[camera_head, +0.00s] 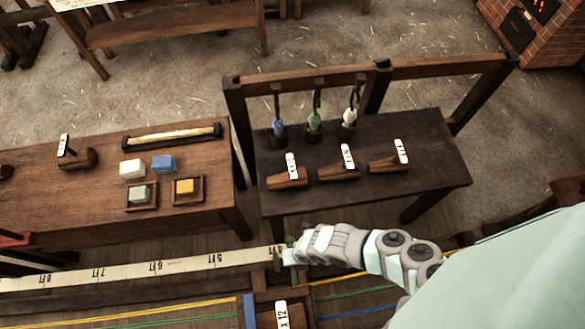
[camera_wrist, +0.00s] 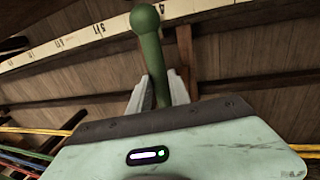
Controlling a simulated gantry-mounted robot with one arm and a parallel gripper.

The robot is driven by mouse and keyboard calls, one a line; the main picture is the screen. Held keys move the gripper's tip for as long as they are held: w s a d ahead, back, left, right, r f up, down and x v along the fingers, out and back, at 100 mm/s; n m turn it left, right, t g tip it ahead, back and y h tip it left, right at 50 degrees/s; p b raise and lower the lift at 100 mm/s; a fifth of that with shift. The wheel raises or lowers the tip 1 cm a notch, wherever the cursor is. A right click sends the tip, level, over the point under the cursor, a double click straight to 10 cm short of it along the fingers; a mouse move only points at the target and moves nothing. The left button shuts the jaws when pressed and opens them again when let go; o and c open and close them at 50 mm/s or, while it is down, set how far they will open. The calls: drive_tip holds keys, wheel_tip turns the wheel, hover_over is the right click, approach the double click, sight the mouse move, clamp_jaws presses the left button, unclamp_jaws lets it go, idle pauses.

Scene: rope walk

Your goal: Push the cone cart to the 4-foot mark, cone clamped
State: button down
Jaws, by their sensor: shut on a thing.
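My gripper (camera_head: 291,255) is shut on a green handle, a rod with a round knob (camera_wrist: 146,20) that rises between the two grey fingers in the wrist view. In the head view the gripper hides most of this handle. A dark wooden body (camera_head: 264,296), which looks like the cart, lies just below the gripper and is cut off by the bottom edge. A pale measuring strip (camera_head: 125,270) with foot marks runs left from the gripper; its marks near the gripper are too small to read surely. I cannot make out the cone or whether it is clamped.
Yellow, green and blue strands (camera_head: 180,309) run lengthwise past the wooden body. A dark bench (camera_head: 440,178) with hooks, bobbins and tagged wooden blocks stands behind the gripper. A brown table (camera_head: 60,200) with small blocks stands at left. A white tag (camera_head: 282,315) sits at the bottom.

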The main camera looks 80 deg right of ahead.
drive_tip(key=shift+s+f, duration=0.1)
drive_tip(key=shift+s, duration=0.05)
drive_tip(key=c, duration=1.2)
unclamp_jaws()
drive_tip(key=shift+c, duration=0.2)
wheel_tip(320, 180, up, 11)
drive_tip(key=s+p, duration=0.2)
drive_tip(key=p, duration=0.4)
drive_tip(key=shift+d, duration=0.3)
drive_tip(key=shift+f, duration=0.1)
